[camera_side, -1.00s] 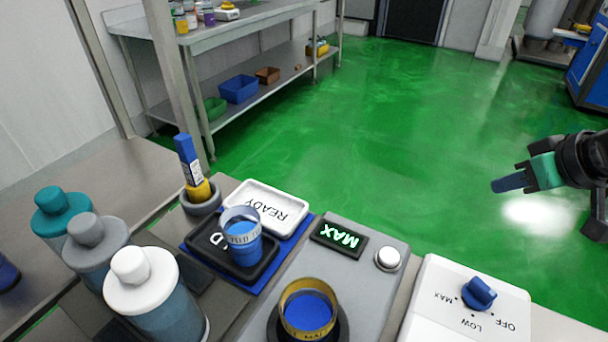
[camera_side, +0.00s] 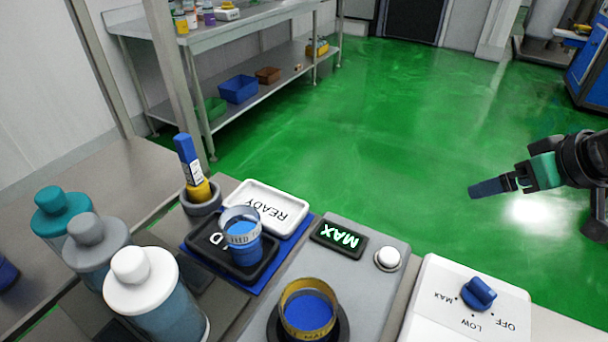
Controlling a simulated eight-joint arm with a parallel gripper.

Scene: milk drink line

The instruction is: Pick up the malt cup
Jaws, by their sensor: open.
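A cup with a yellow band and blue contents (camera_side: 307,309) stands upright in a dark round seat on the grey machine, at the bottom middle. The lettering on its band is only partly readable and seems to include "MAL". A second, blue cup with a grey band (camera_side: 243,243) stands on the black tray (camera_side: 213,257) at the left. Its lettering is too small to read surely. My gripper (camera_side: 484,188) is at the right with dark blue fingers pointing left. It is open and empty, raised over the green floor and well apart from both cups.
A blue knob (camera_side: 479,293) is at right. A white READY tray (camera_side: 270,208), a yellow-and-blue upright item (camera_side: 190,160) and several capped bottles (camera_side: 155,295) crowd the left.

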